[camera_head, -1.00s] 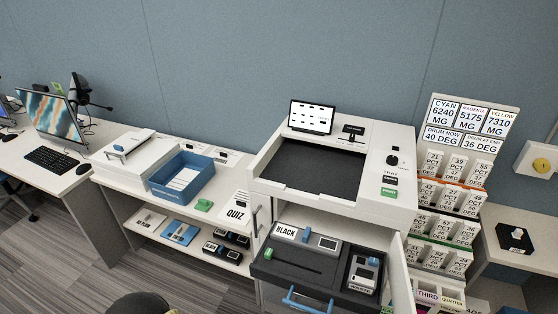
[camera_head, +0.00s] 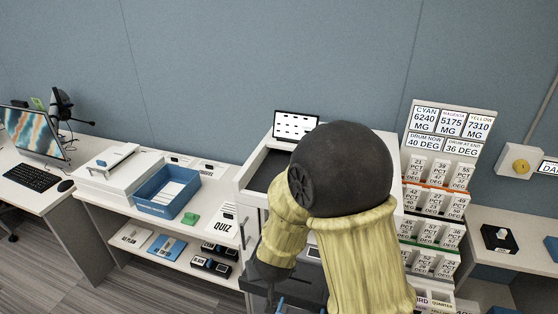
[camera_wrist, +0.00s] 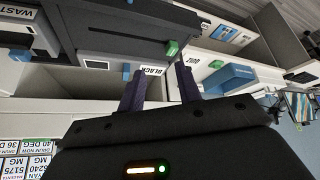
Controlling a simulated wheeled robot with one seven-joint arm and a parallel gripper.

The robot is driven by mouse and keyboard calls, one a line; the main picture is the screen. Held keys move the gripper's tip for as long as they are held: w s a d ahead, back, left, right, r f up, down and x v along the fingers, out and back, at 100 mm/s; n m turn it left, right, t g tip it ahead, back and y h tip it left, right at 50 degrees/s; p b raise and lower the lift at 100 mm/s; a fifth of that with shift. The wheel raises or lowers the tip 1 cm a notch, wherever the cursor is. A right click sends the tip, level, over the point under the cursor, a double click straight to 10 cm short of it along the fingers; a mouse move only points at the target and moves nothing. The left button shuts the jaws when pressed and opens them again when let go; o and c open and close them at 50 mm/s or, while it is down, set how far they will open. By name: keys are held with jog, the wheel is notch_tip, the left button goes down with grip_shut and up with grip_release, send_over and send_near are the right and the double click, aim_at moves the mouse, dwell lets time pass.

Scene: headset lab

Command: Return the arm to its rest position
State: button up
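My arm, with a dark round elbow and yellow sleeves, rises across the middle of the head view and hides much of the printer (camera_head: 250,190) and its open lower bay. In the wrist view, which is upside down, my gripper (camera_wrist: 160,70) has two dark purple fingers standing apart. I see nothing held between them. The BLACK label (camera_wrist: 152,71) and the dark drawer (camera_wrist: 150,45) of the printer lie beyond the fingertips. In the head view my gripper cannot be made out clearly behind the arm.
A blue tray (camera_head: 146,204) and a green block (camera_head: 190,218) sit on the left counter. A label rack (camera_head: 437,190) stands right of the arm. A monitor (camera_head: 32,132) is at the far left. A black pad (camera_head: 499,239) lies on the right counter.

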jog(key=s+d+r+m+g, duration=0.1)
jog(key=s+d+r, duration=0.1)
jog(key=d, duration=0.4)
jog(key=s+d+r+m+g, duration=0.1)
jog(key=s+d+r, duration=0.2)
jog(key=d, duration=0.3)
jog(key=s+d+r+g+h, duration=0.1)
jog(key=s+d+r, duration=0.2)
jog(key=s+d, duration=0.2)
jog(key=shift+d+m+g, duration=0.3)
jog(key=shift+d+m, duration=0.1)
jog(key=shift+d, duration=0.1)
jog(key=shift+r, duration=0.1)
